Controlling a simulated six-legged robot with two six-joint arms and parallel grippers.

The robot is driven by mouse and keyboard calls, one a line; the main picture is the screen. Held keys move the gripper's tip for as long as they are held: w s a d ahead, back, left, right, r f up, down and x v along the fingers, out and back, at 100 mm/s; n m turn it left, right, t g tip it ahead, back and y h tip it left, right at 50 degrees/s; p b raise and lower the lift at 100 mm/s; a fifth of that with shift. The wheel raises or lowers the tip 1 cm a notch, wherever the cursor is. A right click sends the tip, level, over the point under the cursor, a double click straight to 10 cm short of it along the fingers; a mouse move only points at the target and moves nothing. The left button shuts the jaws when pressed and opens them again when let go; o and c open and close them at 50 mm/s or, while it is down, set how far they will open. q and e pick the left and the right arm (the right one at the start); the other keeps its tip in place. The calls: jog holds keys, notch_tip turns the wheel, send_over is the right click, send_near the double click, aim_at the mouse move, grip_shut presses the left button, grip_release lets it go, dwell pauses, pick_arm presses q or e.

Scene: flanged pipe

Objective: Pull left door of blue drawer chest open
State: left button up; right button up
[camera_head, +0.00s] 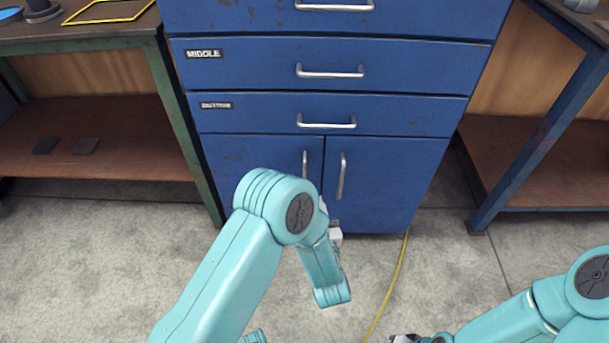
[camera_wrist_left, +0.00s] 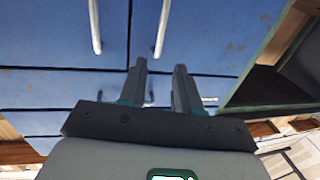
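The blue drawer chest (camera_head: 325,75) stands ahead, with drawers above two lower doors. The left door (camera_head: 230,150) looks shut, flush with the right door (camera_head: 385,175). Its upright metal handle (camera_head: 305,163) is near the middle seam, beside the right door's handle (camera_head: 342,175). In the left wrist view, which looks turned over, the left door's handle (camera_wrist_left: 162,28) lines up with the gap between my left gripper's fingers (camera_wrist_left: 160,80). That gripper is open and empty; my arm hides it in the head view. My right gripper (camera_head: 405,338) is cut off at the bottom edge.
A green-framed workbench (camera_head: 175,110) with a lower shelf stands left of the chest. A blue-framed bench (camera_head: 540,120) stands on the right. A yellow cable (camera_head: 390,285) lies on the concrete floor before the chest.

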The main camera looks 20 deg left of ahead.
aim_at(305, 172)
pick_arm(q)
jog(key=b+x, duration=0.3)
jog(key=x, duration=0.8)
jog(key=shift+f, duration=0.15)
jog(key=shift+w+a, duration=0.35)
jog(key=shift+w, duration=0.3)
pick_arm(e)
jog(key=shift+t, duration=0.4)
jog(key=shift+w+d+f, duration=0.1)
jog(key=shift+w+f, duration=0.25)
jog(key=shift+f, duration=0.25)
jog(key=shift+w+d+f, duration=0.15)
jog(key=shift+w+f, duration=0.15)
jog(key=shift+f, duration=0.35)
jog(key=shift+w+d+f, duration=0.1)
jog(key=shift+w+f, duration=0.25)
jog(key=shift+f, duration=0.25)
pick_arm(q)
grip_shut()
